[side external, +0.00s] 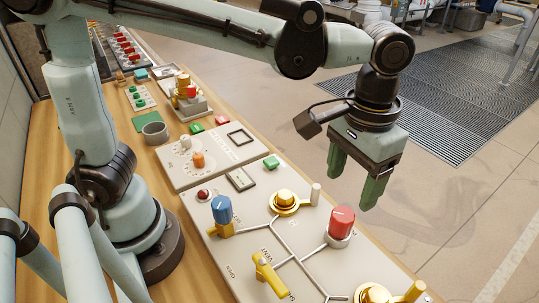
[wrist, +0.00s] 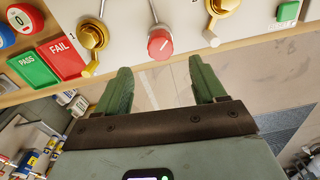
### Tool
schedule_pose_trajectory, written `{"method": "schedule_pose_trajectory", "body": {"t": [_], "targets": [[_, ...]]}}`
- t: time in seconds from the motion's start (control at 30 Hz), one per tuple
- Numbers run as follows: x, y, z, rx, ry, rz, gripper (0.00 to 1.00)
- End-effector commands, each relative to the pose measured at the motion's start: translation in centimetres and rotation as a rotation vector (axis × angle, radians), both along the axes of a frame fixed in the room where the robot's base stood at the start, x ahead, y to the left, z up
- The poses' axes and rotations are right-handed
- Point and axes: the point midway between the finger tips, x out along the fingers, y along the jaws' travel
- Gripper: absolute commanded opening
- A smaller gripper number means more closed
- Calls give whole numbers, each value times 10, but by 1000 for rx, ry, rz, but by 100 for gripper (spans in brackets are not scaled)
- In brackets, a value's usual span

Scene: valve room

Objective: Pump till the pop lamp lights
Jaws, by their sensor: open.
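My gripper (side external: 355,182) is open and empty. It hangs in the air beyond the right edge of the valve panel (side external: 243,240), above the floor. In the wrist view its two green fingers (wrist: 160,68) stand apart below a red knob (wrist: 160,43). The panel carries a small dark red dome lamp (side external: 204,194), which looks unlit. It also has a blue knob (side external: 221,210), a red knob (side external: 342,222), a brass knob (side external: 284,197) and a yellow lever (side external: 268,272) by the word VENT. I cannot tell which part is the pump.
Another brass fitting (side external: 375,293) sits at the panel's near end. A second panel (side external: 207,158) with small knobs and a grey cup (side external: 155,132) stand farther back. Green PASS (wrist: 33,68) and red FAIL (wrist: 62,57) plates show in the wrist view. Open floor (side external: 450,195) lies right of the bench.

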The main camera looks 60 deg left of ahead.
Motion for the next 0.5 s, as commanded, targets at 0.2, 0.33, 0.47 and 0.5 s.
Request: {"method": "schedule_pose_trajectory", "body": {"t": [0.2,0.33,0.47,0.5], "targets": [[0,0,-34,0,0,-1,70],[0,0,-54,0,0,-2,70],[0,0,-73,0,0,-2,70],[0,0,-78,0,0,-2,70]]}}
